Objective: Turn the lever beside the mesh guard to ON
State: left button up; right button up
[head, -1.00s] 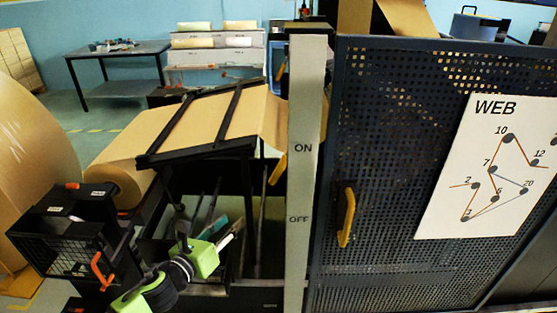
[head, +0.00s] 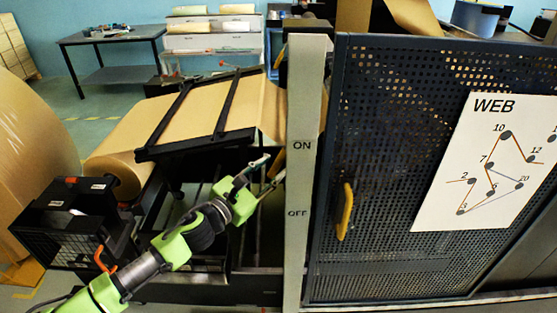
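The mesh guard (head: 400,130) is a dark perforated panel with a yellow handle (head: 345,212) near its left edge. Left of it stands a pale post (head: 303,110) marked ON above OFF. An orange lever (head: 278,163) shows at the post's left edge, slanting down and left from about the height of ON; part of it is hidden behind the post. My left gripper (head: 264,173) is just left of the lever, fingers apart and pointing up and right toward it. Whether a finger touches the lever I cannot tell. My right gripper is out of view.
A brown paper web (head: 195,112) under black bars lies behind my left arm. A large kraft roll (head: 30,130) stands at the left. A black caged box with an orange handle (head: 65,225) is at lower left. A web diagram sheet (head: 490,165) hangs on the guard.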

aim_at(275, 165)
pick_arm(q)
jog(key=shift+x, duration=1.95)
jog(key=shift+s, duration=0.1)
grip_shut()
